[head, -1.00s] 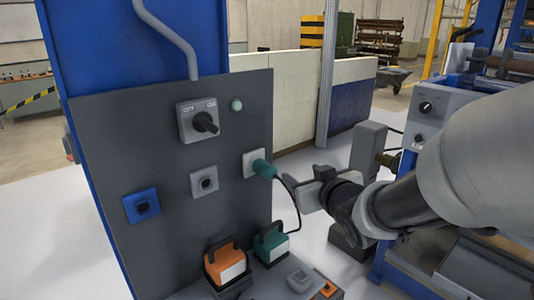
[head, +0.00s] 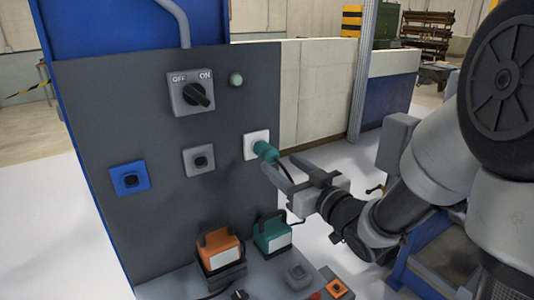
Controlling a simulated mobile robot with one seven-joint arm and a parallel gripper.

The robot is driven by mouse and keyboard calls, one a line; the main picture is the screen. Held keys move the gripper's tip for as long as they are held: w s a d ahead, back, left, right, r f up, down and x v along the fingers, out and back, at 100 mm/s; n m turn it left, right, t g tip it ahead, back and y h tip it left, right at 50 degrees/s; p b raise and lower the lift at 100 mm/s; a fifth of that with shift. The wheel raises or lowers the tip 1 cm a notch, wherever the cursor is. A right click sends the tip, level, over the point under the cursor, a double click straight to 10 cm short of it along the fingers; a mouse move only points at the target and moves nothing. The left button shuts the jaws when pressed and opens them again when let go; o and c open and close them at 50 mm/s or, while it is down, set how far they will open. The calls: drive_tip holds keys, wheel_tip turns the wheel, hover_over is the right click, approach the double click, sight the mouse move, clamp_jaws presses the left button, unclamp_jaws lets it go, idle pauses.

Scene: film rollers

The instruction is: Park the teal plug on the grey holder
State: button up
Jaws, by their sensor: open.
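The teal plug (head: 265,151) sits in a white wall socket (head: 256,143) at the right edge of the dark panel. Its dark cable drops from its rear and passes behind my gripper. My gripper (head: 279,168) is open and empty, with its fingertips just below and right of the plug. I cannot tell whether they touch it. A small grey holder (head: 299,277) stands on the ledge below the panel, with nothing on it.
The panel (head: 100,115) carries an OFF/ON rotary switch (head: 191,93), a pale round lamp (head: 236,80), a grey socket (head: 199,161) and a blue socket (head: 130,178). Orange (head: 220,249) and teal (head: 272,233) boxes stand on the ledge beside an orange-topped fitting (head: 337,288).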

sight(266, 152)
drive_tip(key=shift+w+a, duration=0.1)
drive_tip(key=shift+b+x, duration=0.45)
drive_tip(key=shift+x, duration=3.9)
drive_tip(key=shift+b, duration=0.45)
clamp_jaws()
drive_tip(key=shift+v, duration=3)
